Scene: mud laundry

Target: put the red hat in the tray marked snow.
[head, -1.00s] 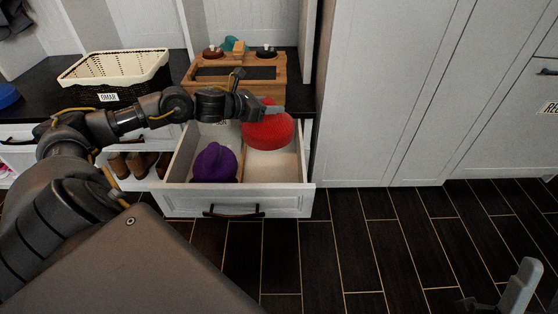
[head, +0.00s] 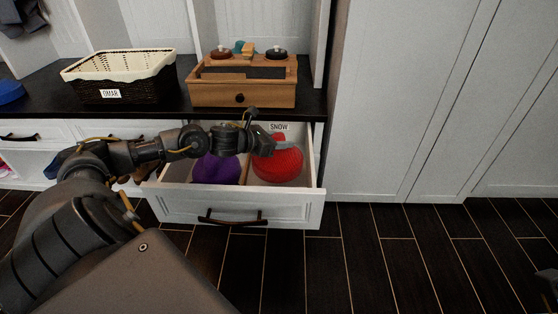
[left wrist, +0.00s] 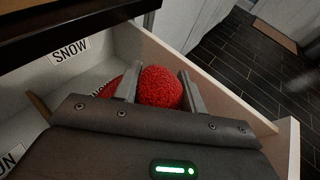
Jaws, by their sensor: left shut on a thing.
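The red hat (head: 282,164) is in the right compartment of the open drawer, below a label reading SNOW (head: 279,127). My left gripper (head: 270,146) is shut on the hat from above. In the left wrist view the red hat (left wrist: 161,87) bulges between the two fingers of my left gripper (left wrist: 158,80). The SNOW label (left wrist: 69,51) also shows there on the drawer's inner wall. Whether the hat rests on the compartment floor is hidden. Only a dark sliver of what looks like my right gripper (head: 548,276) shows at the right edge.
A purple hat (head: 215,168) lies in the left compartment, beyond a low divider. The drawer front (head: 240,209) stands out from the cabinet. Above are the dark counter, a basket marked OMAR (head: 122,84) and a wooden box (head: 243,92).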

